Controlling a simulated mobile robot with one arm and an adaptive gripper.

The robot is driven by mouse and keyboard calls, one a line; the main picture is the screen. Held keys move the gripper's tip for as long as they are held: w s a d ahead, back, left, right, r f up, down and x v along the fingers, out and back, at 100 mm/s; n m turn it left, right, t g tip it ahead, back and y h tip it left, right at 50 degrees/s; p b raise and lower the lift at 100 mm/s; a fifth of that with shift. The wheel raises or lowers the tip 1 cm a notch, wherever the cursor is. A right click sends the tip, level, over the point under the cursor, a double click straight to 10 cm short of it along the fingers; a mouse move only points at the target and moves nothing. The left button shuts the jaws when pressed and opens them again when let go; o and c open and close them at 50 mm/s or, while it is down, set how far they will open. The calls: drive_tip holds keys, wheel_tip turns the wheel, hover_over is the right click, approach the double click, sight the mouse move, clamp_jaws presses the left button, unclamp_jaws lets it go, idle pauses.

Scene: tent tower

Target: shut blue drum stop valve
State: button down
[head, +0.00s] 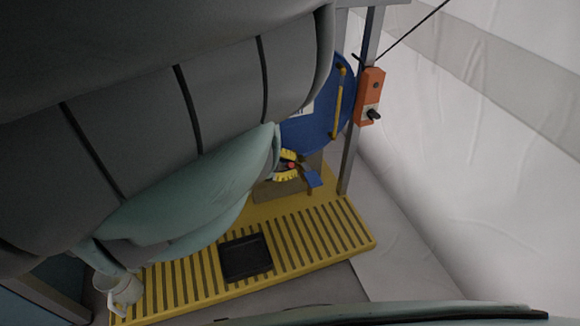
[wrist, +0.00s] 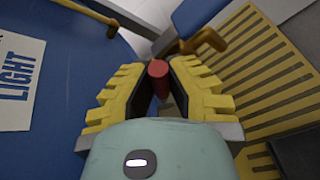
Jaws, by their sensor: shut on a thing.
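The blue drum (head: 318,125) stands behind my arm, with a yellow bar on its face. In the wrist view the drum (wrist: 60,100) fills the left side, with a white label reading LIGHT. My gripper (head: 288,166) is beside the drum's lower part. In the wrist view my gripper's yellow ridged fingers (wrist: 160,88) are closed around a red cylindrical grip (wrist: 158,76). A brass-coloured fitting (wrist: 206,40) and a blue part (wrist: 197,14) show just beyond it; a blue part (head: 312,176) also shows in the head view. How the red grip joins the valve is hidden.
A yellow slatted platform (head: 325,235) lies below, with a black tray (head: 245,257) on it. A white jug (head: 125,291) stands at the lower left. An orange box (head: 370,97) with a black knob hangs on the grey post (head: 352,150). Tent wall is at right.

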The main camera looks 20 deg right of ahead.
drive_tip(key=shift+w+r+n+g+b, duration=0.2)
drive_tip(key=shift+w+n+g+b, duration=0.6)
drive_tip(key=shift+b, duration=0.55)
drive_tip(key=shift+w+a+r+n+g+b, duration=0.15)
drive_tip(key=shift+n+g+b, duration=0.15)
drive_tip(key=shift+n+b, duration=0.6)
drive_tip(key=shift+w+r+b, duration=0.15)
drive_tip(key=shift+w+b, duration=0.05)
drive_tip(key=shift+b, duration=0.35)
drive_tip(key=c, duration=1)
unclamp_jaws()
drive_tip(key=shift+o, duration=0.2)
drive_tip(key=shift+r, duration=0.15)
